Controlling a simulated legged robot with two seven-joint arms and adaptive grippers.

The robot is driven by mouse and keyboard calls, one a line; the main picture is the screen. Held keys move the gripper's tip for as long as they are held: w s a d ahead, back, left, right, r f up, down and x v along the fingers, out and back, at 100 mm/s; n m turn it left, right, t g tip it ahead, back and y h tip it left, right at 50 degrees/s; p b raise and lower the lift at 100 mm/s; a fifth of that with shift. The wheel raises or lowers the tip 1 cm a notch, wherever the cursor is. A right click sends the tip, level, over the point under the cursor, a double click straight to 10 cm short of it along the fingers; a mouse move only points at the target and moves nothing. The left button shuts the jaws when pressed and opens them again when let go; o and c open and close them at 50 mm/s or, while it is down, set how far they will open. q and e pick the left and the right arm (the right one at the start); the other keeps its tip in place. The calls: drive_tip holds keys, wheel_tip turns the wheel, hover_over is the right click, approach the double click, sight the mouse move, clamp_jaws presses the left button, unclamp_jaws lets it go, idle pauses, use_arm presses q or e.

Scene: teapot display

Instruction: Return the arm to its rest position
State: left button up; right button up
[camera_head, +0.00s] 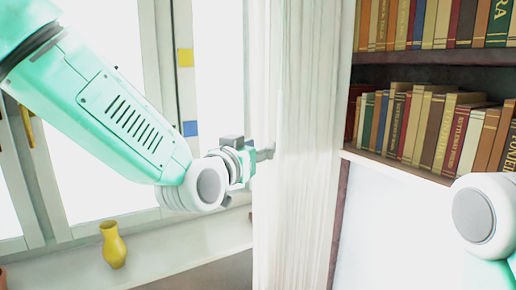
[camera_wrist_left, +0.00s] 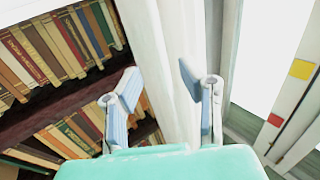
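My left arm comes in from the upper left in the head view, and its gripper (camera_head: 265,152) is in front of a white, ribbed upright panel (camera_head: 300,120). The left wrist view shows the left gripper (camera_wrist_left: 158,84) open, its two blue-grey fingers apart with nothing held between them. The white upright (camera_wrist_left: 165,45) stands beyond the gap between the fingers; whether a finger touches it I cannot tell. Part of my right arm shows at the right edge of the head view, but its gripper is outside the frames.
A bookcase (camera_head: 430,57) full of books stands to the right of the panel. A bright window with a white frame (camera_head: 163,60) is to the left. A yellow vase (camera_head: 113,246) stands on the white sill (camera_head: 190,252) below my left arm.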

use_arm(q)
drive_tip(key=shift+s+d, duration=0.1)
drive_tip(key=s+a+f+n+g+y+b, duration=0.1)
drive_tip(key=s+a+f+g, duration=0.25)
drive_tip(key=f, duration=0.85)
drive_tip(key=s+a+f+g+y+b, duration=0.15)
drive_tip(key=s+a+f, duration=0.3)
drive_tip(key=f, duration=0.85)
drive_tip(key=s+a+f+n+g+y, duration=0.1)
drive_tip(key=s+a+f+g+y, duration=0.3)
drive_tip(key=f, duration=0.8)
drive_tip(key=s+a+f+g, duration=0.2)
drive_tip(key=s+f, duration=0.3)
drive_tip(key=s, duration=0.4)
drive_tip(key=s+a+f+n+g+b, duration=0.1)
drive_tip(key=s+a+f, duration=0.4)
drive_tip(key=s, duration=0.5)
drive_tip(key=s+a+f+g+b, duration=0.1)
drive_tip(key=s+a+f+g, duration=0.3)
drive_tip(key=s, duration=0.5)
wheel_tip(320, 180, down, 3)
drive_tip(key=shift+s+r+n, duration=0.1)
drive_tip(key=shift+s+n, duration=0.3)
drive_tip(key=shift+o, duration=0.4)
drive_tip(key=shift+w, duration=0.15)
